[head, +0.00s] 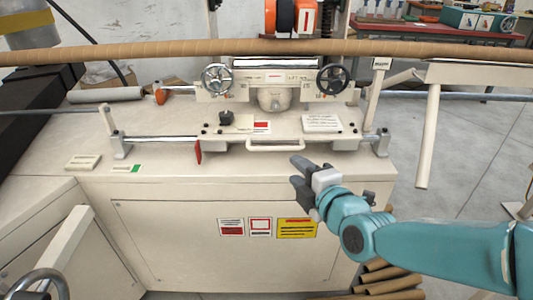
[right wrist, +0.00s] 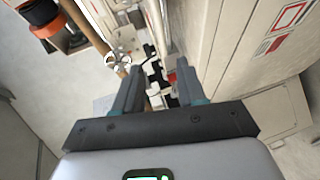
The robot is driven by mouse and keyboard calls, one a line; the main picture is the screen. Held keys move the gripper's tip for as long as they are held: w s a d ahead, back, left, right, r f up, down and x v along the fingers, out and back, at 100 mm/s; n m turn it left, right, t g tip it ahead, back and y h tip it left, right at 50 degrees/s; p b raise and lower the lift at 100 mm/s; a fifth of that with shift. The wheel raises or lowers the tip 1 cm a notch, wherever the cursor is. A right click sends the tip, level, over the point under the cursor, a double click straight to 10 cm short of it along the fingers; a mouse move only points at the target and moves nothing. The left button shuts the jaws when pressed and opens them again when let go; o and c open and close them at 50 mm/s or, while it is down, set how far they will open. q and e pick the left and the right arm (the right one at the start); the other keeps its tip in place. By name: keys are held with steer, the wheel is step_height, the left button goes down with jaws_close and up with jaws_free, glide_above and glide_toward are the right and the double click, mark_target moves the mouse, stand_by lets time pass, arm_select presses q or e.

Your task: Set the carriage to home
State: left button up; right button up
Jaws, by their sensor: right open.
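The carriage (head: 235,138) is a beige plate on a horizontal rail (head: 160,139) along the front of the winder's top. It stands nearer the rail's right end block (head: 381,142) than the left one (head: 121,145). A pale bar handle (head: 275,145) runs along its front edge, a black knob (head: 226,117) stands on its left part, and a red tab (head: 198,152) hangs at its left end. My right gripper (head: 296,171) is open and empty, in front of and slightly below the handle, apart from it. Its open fingers show in the right wrist view (right wrist: 153,72). My left gripper is out of view.
A long brown tube (head: 180,50) crosses above the machine. Two handwheels, left (head: 217,78) and right (head: 333,79), stand behind the carriage. A beige arm (head: 428,135) hangs at the right. Cardboard tubes (head: 390,284) lie on the floor below. The bench top left of the carriage is mostly clear.

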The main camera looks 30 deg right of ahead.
mark_target(275, 149)
steer(key=x, duration=1)
steer(key=b+x, duration=0.1)
steer(key=x, duration=0.5)
steer(key=shift+d+f, duration=0.1)
steer(key=shift+d, duration=0.25)
jaws_close()
